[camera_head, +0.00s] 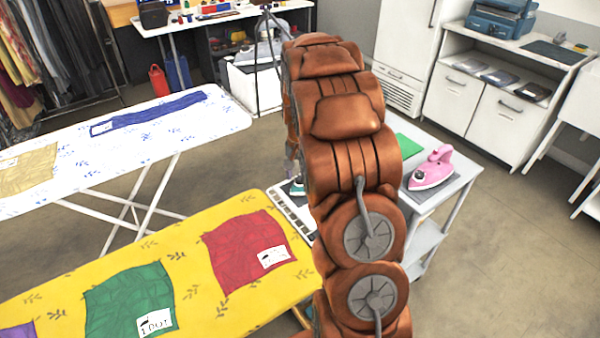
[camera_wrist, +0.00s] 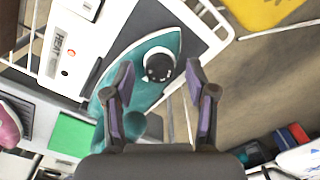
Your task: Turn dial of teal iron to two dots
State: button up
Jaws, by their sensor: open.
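The teal iron (camera_wrist: 150,45) lies on a pale board in the wrist view, its tip toward the upper right. Its round black dial (camera_wrist: 158,67) has light marks, too small to read, and a white patch beside it. My gripper (camera_wrist: 160,66) is open, and the dial appears between its two fingertips. I cannot tell the height gap between fingertips and dial.
A pink iron (camera_head: 432,168) stands on the cart's right side, near a green sheet (camera_head: 408,146). A white panel marked HEAT (camera_wrist: 66,47) is beside the teal iron. A yellow ironing board (camera_head: 190,250) with cloths stands left of the cart. Floor (camera_head: 500,240) is clear at right.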

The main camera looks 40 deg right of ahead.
grip_shut()
dwell(0.4)
jog(key=shift+f+m+b, duration=0.15)
jog(key=shift+m+b, duration=0.75)
jog(key=shift+m, duration=0.2)
jog(key=m+b, duration=0.1)
jog(key=m, duration=0.1)
jog(key=shift+m, duration=0.3)
jog(key=m+b, duration=0.1)
jog(key=m, duration=0.2)
jog(key=shift+r+m, duration=0.2)
jog(key=shift+m, duration=1.8)
